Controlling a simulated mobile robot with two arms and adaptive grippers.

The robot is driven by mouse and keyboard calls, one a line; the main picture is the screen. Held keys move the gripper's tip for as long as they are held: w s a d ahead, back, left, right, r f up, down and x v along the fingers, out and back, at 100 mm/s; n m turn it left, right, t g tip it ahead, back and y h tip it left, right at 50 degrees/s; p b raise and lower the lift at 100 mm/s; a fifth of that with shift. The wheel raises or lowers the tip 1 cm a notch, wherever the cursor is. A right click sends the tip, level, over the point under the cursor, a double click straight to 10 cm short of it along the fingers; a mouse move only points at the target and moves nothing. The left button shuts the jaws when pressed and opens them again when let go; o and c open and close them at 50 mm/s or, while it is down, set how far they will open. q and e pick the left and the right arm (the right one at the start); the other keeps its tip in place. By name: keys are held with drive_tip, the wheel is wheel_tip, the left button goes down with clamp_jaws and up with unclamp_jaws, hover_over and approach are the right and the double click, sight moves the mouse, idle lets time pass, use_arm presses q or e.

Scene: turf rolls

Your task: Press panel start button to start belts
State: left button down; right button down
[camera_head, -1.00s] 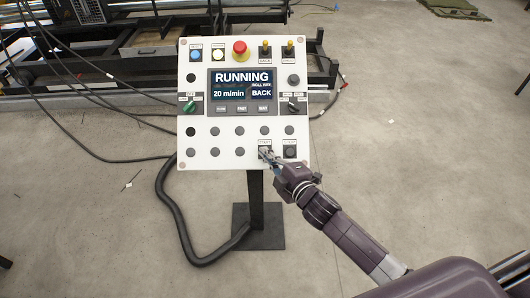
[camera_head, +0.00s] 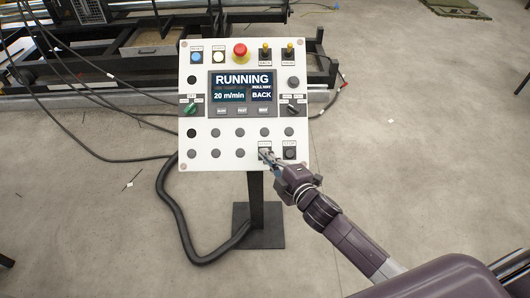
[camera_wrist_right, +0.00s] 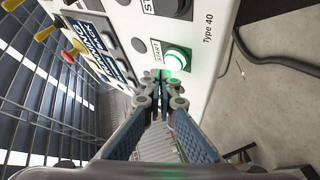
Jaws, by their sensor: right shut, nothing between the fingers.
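The white control panel (camera_head: 205,125) stands on a post, with its screen (camera_head: 240,86) reading "RUNNING", "20 m/min" and "BACK". My right gripper (camera_head: 266,154) is shut and empty, its tips at the start button in the panel's lower right. The tips mostly hide that button in the head view. In the right wrist view the start button (camera_wrist_right: 179,57) is lit green beside its START label. The fingertips (camera_wrist_right: 161,78) are just below it there; I cannot tell whether they touch it. The dark stop button (camera_head: 289,153) is to the right. My left gripper is not in view.
A red emergency stop (camera_head: 240,50) and two yellow-tipped toggle switches sit along the panel's top. A thick black cable (camera_head: 176,215) curves to the post's base plate (camera_head: 262,238). Dark machine frames stand behind.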

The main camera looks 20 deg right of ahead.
drive_tip(key=s+r+p, duration=0.1)
drive_tip(key=r+p, duration=0.1)
drive_tip(key=s+a+r+p, duration=0.1)
drive_tip(key=s+r+p, duration=0.1)
drive_tip(key=shift+s, duration=0.1)
idle(0.3)
drive_tip(key=shift+d+f, duration=0.1)
idle(0.6)
